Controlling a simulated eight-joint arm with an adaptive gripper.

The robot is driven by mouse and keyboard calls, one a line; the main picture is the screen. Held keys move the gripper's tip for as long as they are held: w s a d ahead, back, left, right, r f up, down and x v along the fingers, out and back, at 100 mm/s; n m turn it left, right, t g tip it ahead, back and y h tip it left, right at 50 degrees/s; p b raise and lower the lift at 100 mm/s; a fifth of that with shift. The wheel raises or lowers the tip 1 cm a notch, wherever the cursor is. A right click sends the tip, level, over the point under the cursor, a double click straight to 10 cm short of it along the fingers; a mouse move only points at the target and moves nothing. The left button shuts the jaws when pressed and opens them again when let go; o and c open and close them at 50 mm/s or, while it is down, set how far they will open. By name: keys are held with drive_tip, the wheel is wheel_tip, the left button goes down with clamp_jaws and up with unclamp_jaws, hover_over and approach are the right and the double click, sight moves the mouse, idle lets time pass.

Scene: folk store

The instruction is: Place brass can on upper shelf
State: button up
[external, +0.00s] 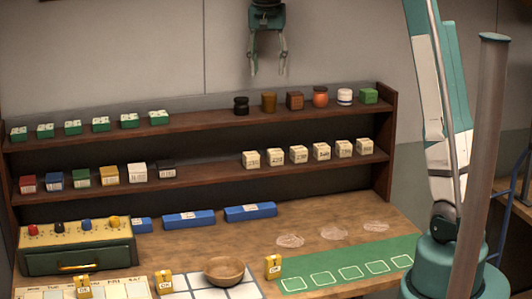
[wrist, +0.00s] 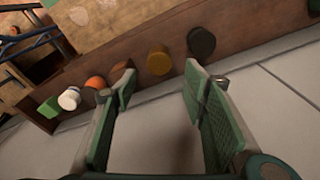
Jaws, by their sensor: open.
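The brass can (external: 268,101) is a short golden-brown cylinder. It stands upright on the upper shelf (external: 205,129), between a black jar and a brown wooden box. It also shows in the wrist view as a round ochre top (wrist: 158,61), just beyond the gap between the fingertips. My gripper (external: 268,72) hangs above the upper shelf with its fingers pointing down. In the wrist view my gripper (wrist: 159,86) is open, with nothing between its green-padded fingers. The can is apart from both fingers.
The upper shelf also holds a black jar (external: 241,105), wooden box (external: 295,100), orange jar (external: 320,96), white jar (external: 344,96) and green box (external: 368,96). Several green-white boxes stand left, with bare shelf between. The lower shelf (external: 215,178) holds labelled blocks. The wall (external: 150,50) is close behind.

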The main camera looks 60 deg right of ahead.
drive_tip(key=shift+a, duration=0.1)
drive_tip(key=s+a+n+t, duration=0.15)
drive_tip(key=s+a, duration=0.25)
drive_tip(key=a, duration=0.5)
drive_tip(key=s+a+r+n+t, duration=0.1)
drive_tip(key=s+a+n, duration=0.3)
drive_tip(key=a, duration=0.5)
drive_tip(key=s+a+n+t, duration=0.1)
drive_tip(key=s+a+n, duration=0.1)
drive_tip(key=s+a, duration=0.5)
drive_tip(key=s+a+f+n+t, duration=0.1)
drive_tip(key=s+a+f+n, duration=0.2)
drive_tip(key=s+a+f, duration=0.3)
drive_tip(key=s+a+f+n+t+y, duration=0.1)
drive_tip(key=s+a+f, duration=0.4)
drive_tip(key=s+a, duration=0.5)
drive_tip(key=a+n+t, duration=0.1)
drive_tip(key=a+n, duration=0.1)
drive_tip(key=a, duration=0.1)
drive_tip(key=shift+s+a+f+n, duration=0.3)
drive_tip(key=shift+f+n, duration=0.05)
